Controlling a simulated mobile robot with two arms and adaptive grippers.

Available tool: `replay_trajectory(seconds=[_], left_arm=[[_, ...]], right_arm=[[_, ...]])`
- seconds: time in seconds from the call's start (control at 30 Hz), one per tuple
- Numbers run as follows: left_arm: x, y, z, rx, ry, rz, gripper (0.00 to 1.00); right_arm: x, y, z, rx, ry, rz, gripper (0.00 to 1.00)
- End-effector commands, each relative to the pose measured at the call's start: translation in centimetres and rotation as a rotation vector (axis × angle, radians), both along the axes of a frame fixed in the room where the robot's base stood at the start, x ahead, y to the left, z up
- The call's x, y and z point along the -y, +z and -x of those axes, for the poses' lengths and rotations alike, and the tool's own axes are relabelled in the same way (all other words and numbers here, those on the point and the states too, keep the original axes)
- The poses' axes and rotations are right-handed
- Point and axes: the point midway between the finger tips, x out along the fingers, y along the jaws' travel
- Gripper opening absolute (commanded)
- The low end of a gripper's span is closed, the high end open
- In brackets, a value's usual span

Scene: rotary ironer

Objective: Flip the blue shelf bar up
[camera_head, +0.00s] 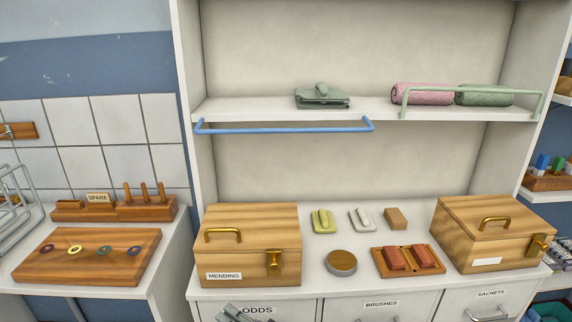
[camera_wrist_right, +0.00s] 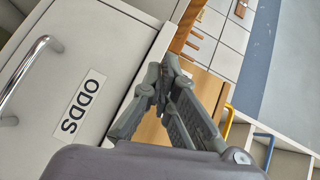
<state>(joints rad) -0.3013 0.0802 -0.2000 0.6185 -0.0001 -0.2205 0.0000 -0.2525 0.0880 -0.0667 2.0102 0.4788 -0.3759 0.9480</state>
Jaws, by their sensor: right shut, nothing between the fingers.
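The blue shelf bar (camera_head: 285,130) hangs folded down just below the front edge of the white shelf (camera_head: 240,107), along its left half. Part of a blue bar (camera_wrist_right: 266,148) also shows at the right of the right wrist view. My right gripper (camera_head: 230,309) is low at the bottom edge of the head view, in front of the ODDS drawer and well below the bar. In the right wrist view my right gripper (camera_wrist_right: 166,70) has its fingertips together, with nothing between them. My left gripper is not in view.
A green bar (camera_head: 470,90) stands up at the shelf's right, before rolled towels (camera_head: 423,94). A folded green cloth (camera_head: 322,97) lies behind the blue bar. The MENDING box (camera_head: 250,250) stands on the counter below. The space before the blue bar looks clear.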

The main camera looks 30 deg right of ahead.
Motion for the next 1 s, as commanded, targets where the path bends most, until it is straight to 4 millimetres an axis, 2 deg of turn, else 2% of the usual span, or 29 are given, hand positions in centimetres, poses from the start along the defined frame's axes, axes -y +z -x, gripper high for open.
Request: replay_trajectory(seconds=[0.03, 0.1, 0.2, 0.3, 0.43, 0.6, 1.0], left_arm=[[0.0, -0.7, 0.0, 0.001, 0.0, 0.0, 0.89], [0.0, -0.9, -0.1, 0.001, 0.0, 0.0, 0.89], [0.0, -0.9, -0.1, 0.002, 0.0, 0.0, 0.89], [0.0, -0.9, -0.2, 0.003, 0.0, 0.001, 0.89], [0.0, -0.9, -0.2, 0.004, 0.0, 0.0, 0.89], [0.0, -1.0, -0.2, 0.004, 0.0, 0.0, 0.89], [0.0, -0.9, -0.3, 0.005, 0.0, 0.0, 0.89]], right_arm=[[0.9, 4.8, -1.3, 0.121, -0.048, -0.211, 0.0], [2.9, 10.9, -2.4, 0.274, -0.093, -0.521, 0.0], [6.6, 16.4, -2.9, 0.455, -0.126, -0.905, 0.0], [10.2, 19.4, -2.7, 0.603, -0.131, -1.202, 0.0], [13.7, 21.3, -2.0, 0.744, -0.116, -1.459, 0.0], [15.8, 22.1, -1.3, 0.836, -0.096, -1.615, 0.0], [16.2, 22.3, -1.3, 0.85, -0.093, -1.637, 0.0]])
